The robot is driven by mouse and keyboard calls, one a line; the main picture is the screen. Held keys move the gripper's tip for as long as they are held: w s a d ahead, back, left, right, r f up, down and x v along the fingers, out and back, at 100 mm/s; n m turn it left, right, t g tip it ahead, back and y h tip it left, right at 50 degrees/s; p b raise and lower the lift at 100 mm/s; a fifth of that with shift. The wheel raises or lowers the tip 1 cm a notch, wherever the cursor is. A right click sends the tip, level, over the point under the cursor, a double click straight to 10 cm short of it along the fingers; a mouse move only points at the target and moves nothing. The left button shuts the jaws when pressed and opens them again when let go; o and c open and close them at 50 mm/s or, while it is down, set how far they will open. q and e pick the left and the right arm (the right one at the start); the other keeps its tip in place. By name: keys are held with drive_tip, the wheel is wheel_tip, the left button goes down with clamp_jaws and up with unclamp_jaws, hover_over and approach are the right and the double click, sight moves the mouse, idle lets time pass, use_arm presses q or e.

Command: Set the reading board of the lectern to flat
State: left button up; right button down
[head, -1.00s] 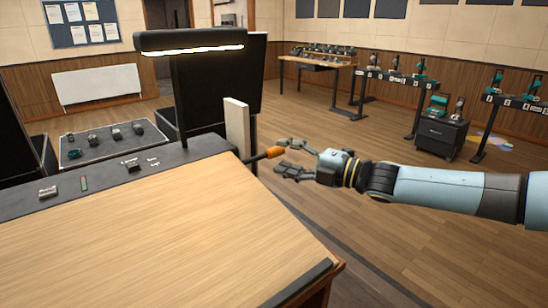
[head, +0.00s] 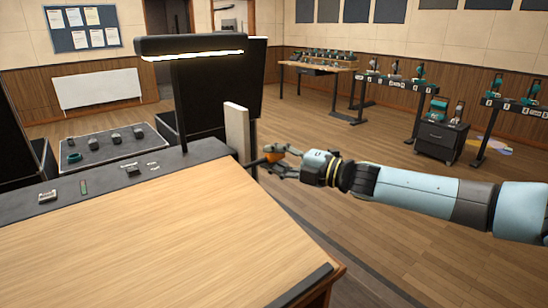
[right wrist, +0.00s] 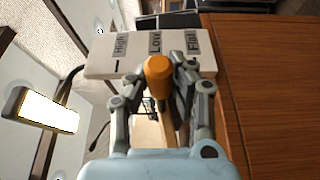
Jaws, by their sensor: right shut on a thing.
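The lectern's wooden reading board (head: 165,240) fills the lower left of the head view; I cannot tell its exact slope. A pale upright plate (head: 237,132) stands at its far right corner. In the right wrist view the plate (right wrist: 104,66) bears the labels High, Low and Flat. A lever with an orange handle (head: 273,157) sticks out beside it. In the right wrist view the orange handle (right wrist: 159,70) appears just below the Low label. My right gripper (head: 272,160) is shut around the handle, its fingers on both sides. My left gripper is out of view.
A lit lamp bar (head: 190,45) hangs over the dark rear ledge (head: 100,178), which carries small controls. A dark panel (head: 215,95) stands behind the plate. Open wooden floor (head: 400,270) lies right of the lectern; equipment stands are farther back.

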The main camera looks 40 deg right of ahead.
idle(0.3)
wheel_tip(320, 180, down, 6)
drive_tip(key=b, duration=0.5)
drive_tip(key=shift+w, duration=0.3)
drive_tip(key=shift+f, duration=0.1)
drive_tip(key=c, duration=1.6)
unclamp_jaws()
drive_tip(key=o, duration=0.5)
drive_tip(key=v, duration=1.2)
